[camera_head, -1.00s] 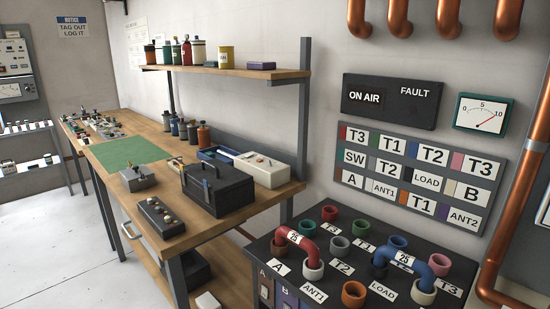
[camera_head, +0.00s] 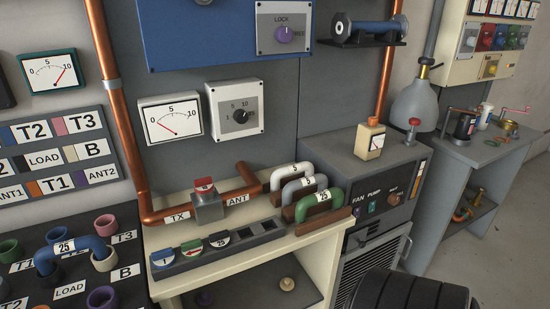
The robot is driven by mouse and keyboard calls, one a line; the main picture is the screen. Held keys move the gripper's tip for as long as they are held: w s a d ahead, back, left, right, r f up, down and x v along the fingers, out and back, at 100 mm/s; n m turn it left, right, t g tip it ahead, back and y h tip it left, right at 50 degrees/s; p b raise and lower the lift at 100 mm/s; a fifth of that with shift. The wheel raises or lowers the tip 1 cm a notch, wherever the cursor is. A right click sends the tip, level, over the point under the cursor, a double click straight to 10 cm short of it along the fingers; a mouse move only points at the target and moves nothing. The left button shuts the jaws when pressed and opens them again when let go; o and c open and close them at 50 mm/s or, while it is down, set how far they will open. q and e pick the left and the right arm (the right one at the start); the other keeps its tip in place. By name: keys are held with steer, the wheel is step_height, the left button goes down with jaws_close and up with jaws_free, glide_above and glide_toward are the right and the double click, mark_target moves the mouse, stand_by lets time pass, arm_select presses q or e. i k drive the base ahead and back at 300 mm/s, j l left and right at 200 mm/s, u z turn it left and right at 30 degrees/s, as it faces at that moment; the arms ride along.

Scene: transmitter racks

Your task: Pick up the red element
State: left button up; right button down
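A red-topped element (camera_head: 204,185) sits in the top of a grey metal block (camera_head: 207,209) on the cream bench. The block is in the copper line between the TX and ANT labels. In front of it, a dark slotted holder (camera_head: 263,230) carries a blue element (camera_head: 163,258), a green element (camera_head: 190,247) and a black element (camera_head: 219,238). The holder's slots at the right look empty.
Three U-shaped links, white, grey and green (camera_head: 320,203), stand right of the block. The dark patch panel (camera_head: 75,282) with a blue link (camera_head: 68,251) is at left. A copper pipe (camera_head: 112,110) rises behind. A grey fan-pump cabinet (camera_head: 380,180) stands right of the bench.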

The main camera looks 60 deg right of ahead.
mark_target(204, 186)
steer(key=z, duration=1.2)
